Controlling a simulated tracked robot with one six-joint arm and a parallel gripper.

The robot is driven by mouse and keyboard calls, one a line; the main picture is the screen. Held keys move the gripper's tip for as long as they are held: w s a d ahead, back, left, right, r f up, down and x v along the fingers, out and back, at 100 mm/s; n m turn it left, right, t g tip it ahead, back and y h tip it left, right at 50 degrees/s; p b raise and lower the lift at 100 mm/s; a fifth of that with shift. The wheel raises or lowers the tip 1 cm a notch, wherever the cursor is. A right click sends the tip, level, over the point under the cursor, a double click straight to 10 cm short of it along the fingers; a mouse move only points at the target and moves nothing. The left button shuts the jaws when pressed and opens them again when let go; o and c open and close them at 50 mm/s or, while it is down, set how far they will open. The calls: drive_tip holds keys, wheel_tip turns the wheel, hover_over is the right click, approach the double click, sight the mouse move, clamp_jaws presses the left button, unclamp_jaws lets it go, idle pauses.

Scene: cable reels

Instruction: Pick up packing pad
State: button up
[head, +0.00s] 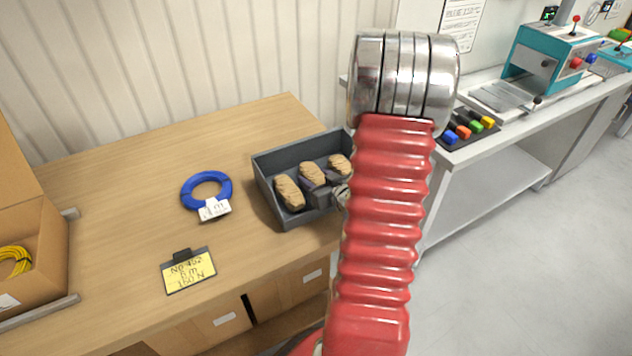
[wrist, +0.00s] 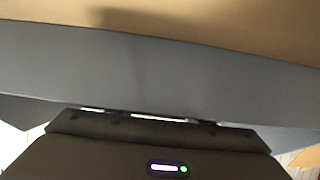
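Three brown, crumpled packing pads lie in a dark grey tray (head: 262,182) on the wooden bench: a left pad (head: 289,193), a middle pad (head: 312,172) and a right pad (head: 340,163). My gripper (head: 318,190) is down in the tray at the near end of the middle pad, partly hidden behind my red arm. I cannot tell whether its fingers are around the pad. The wrist view shows a grey tray wall (wrist: 160,75) very close in front of my dark gripper body, and no fingertips or pad can be made out there.
A blue cable coil (head: 206,188) with a white tag and a yellow label card (head: 188,270) lie on the bench (head: 130,215), left of the tray. A cardboard box (head: 32,255) with yellow cable stands far left. A grey workbench with teal machines (head: 548,60) stands right.

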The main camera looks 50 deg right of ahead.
sight(315, 173)
drive_tip(key=c, duration=0.4)
drive_tip(key=shift+r, duration=0.15)
drive_tip(key=shift+r, duration=4.85)
